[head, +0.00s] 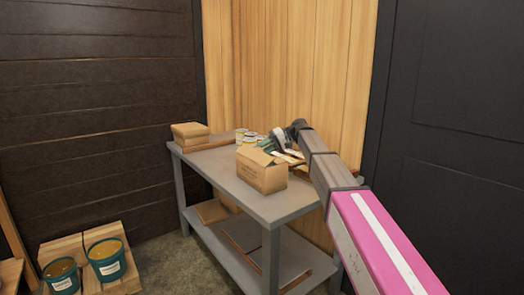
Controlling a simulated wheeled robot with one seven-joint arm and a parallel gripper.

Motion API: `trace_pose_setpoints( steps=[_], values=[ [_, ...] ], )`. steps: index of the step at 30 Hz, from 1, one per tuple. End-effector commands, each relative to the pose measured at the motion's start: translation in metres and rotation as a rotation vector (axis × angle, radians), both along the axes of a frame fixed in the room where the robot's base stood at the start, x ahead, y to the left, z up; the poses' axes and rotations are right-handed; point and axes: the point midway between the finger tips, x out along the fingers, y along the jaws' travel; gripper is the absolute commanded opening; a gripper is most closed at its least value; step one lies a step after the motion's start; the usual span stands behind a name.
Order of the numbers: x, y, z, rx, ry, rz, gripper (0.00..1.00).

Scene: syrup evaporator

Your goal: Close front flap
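A brown cardboard box (261,177) stands upright on the grey table (206,172), near its front edge. A flap on its top (256,156) shows tilted up, with a narrow dark gap at the right of the top. Which flap is the front one I cannot tell for sure. My arm reaches in from the lower right. Its dark end, with my gripper (291,133), is behind and above the box, to its right, and seems apart from it. The fingers are too small and too mixed with the things behind to tell open from shut.
Small jars (249,137) and a closed-looking tan box (189,130) stand farther back on the table. Several items lie near my gripper. A lower shelf (240,235) holds flat boards. Two green buckets (106,262) stand at lower left. Wooden and dark walls close off the back.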

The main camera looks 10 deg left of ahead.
Motion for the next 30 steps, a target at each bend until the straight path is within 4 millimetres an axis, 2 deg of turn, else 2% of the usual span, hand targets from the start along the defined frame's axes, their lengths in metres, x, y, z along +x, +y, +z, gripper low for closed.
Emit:
trace_pose_setpoints(
  steps=[6,12,18,26,28,29,30],
  values=[
    [0.015,-0.036,0.02,0.001,-0.001,-0.003,0.3],
    [0.025,-0.06,0.033,0.001,-0.001,-0.002,0.3],
    [0.028,-0.071,0.039,0.0,0.0,0.0,0.3],
    [0.028,-0.071,0.039,0.0,0.0,0.0,0.3],
    [0.028,-0.071,0.04,-0.002,-0.002,0.0,0.07],
    [0.027,-0.069,0.04,-0.007,-0.005,0.0,0.0],
    [0.025,-0.067,0.04,-0.017,-0.012,0.002,0.0]
  ],
)
